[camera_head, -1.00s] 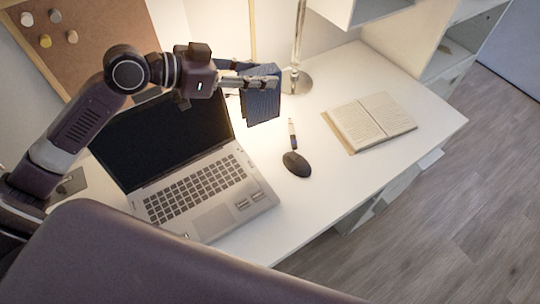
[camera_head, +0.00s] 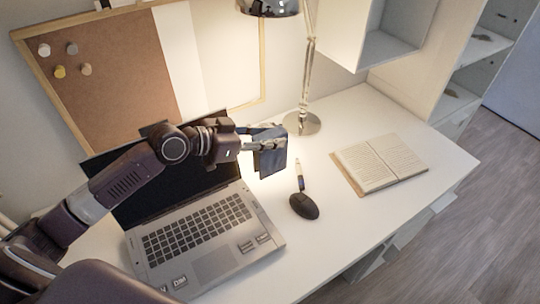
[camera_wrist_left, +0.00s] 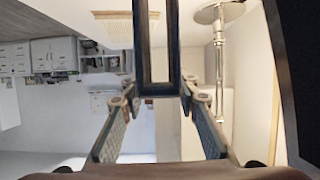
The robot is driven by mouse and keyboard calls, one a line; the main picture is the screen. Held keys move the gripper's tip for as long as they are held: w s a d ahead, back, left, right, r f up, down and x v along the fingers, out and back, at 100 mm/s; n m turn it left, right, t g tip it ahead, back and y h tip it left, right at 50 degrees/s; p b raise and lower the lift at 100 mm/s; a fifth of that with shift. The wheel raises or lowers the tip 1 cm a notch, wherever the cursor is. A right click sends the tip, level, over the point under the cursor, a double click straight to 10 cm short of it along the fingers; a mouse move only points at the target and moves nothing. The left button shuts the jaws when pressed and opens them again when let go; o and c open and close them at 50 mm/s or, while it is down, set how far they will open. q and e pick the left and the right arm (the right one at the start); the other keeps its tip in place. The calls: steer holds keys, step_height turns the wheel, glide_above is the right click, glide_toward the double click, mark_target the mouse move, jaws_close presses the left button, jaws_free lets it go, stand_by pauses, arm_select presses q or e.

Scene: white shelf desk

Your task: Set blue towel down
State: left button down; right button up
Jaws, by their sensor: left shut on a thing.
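The blue towel (camera_head: 270,162) is folded and hangs upright from my left gripper (camera_head: 268,146). It is over the white desk, between the laptop screen and the lamp base. The gripper is shut on the towel's upper part. In the left wrist view, the towel (camera_wrist_left: 156,90) shows as a dark blue U-shaped edge between the fingertips of my left gripper (camera_wrist_left: 158,98). Whether the towel's lower edge touches the desk I cannot tell. My right gripper is not in view.
An open laptop (camera_head: 205,228) stands on the desk (camera_head: 345,222) beneath my left arm. A lamp (camera_head: 303,124) stands behind the towel. A black mouse (camera_head: 304,206) and a pen (camera_head: 299,175) lie in front. An open book (camera_head: 380,163) lies right. Bare desk lies between lamp and book.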

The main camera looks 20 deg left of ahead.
arm_select(q)
step_height(320, 180, down, 7)
steer(key=shift+r, duration=0.15)
stand_by(0.4)
steer(key=shift+f+b, duration=0.2)
steer(key=shift+b, duration=0.15)
steer(key=c, duration=1.5)
jaws_free()
steer(key=shift+r, duration=0.15)
